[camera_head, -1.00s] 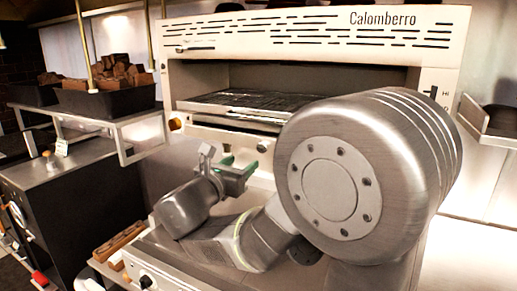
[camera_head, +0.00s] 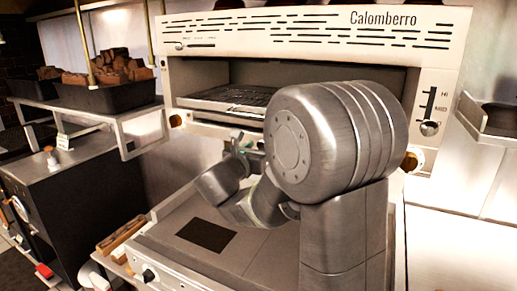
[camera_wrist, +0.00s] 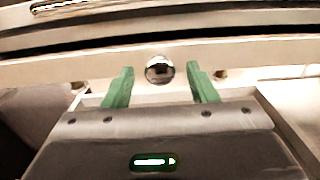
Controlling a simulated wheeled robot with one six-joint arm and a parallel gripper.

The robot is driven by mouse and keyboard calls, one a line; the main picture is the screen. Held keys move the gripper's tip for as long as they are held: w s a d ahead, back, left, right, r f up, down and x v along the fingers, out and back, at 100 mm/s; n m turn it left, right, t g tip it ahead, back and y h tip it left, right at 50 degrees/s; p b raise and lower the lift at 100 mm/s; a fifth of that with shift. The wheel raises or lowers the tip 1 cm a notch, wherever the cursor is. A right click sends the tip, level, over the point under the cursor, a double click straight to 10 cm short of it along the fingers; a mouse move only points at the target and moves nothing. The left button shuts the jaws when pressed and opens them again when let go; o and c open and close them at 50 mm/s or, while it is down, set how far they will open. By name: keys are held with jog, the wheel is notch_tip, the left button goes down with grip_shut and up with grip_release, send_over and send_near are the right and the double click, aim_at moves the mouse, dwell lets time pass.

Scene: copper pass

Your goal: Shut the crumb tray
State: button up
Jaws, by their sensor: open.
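The crumb tray seems to be the pale front strip (camera_wrist: 100,70) low on the Calomberro grill, with a round chrome knob (camera_wrist: 160,69) at its middle in the wrist view. How far the tray stands out is unclear. My gripper (camera_wrist: 161,80) is open, its two green fingers apart on either side of the knob and holding nothing. Whether they touch the strip cannot be told. In the head view my gripper (camera_head: 240,146) is small, in front of the grill's lower front, and my arm hides most of the tray area.
The grill (camera_head: 200,47) has a wire rack (camera_head: 230,97) in its open bay and a control knob (camera_head: 429,128) at right. A flat steel top (camera_head: 170,245) with a dark rectangle (camera_head: 206,235) lies below. A shelf with black bins (camera_head: 105,99) stands at left.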

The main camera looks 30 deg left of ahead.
grip_shut()
jog(key=w, duration=0.1)
jog(key=w+b, duration=0.1)
jog(key=w, duration=0.2)
jog(key=shift+w+a+f, duration=0.1)
jog(key=shift+w+a, duration=0.15)
jog(key=shift+s+r, duration=0.1)
jog(key=shift+r, duration=0.1)
jog(key=shift+c, duration=1.4)
grip_release()
jog(key=shift+o, duration=1.4)
jog(key=shift+w+f, duration=0.1)
jog(key=shift+w, duration=0.1)
jog(key=shift+s, duration=0.1)
jog(key=shift+s+f+b, duration=0.1)
jog(key=shift+s+b, duration=0.25)
jog(key=shift+s, duration=0.2)
jog(key=s+d+b, duration=0.1)
jog(key=s+b, duration=0.1)
jog(key=s, duration=1)
jog(key=shift+s+d+b, duration=0.25)
jog(key=shift+s+b, duration=0.05)
jog(key=shift+b, duration=0.05)
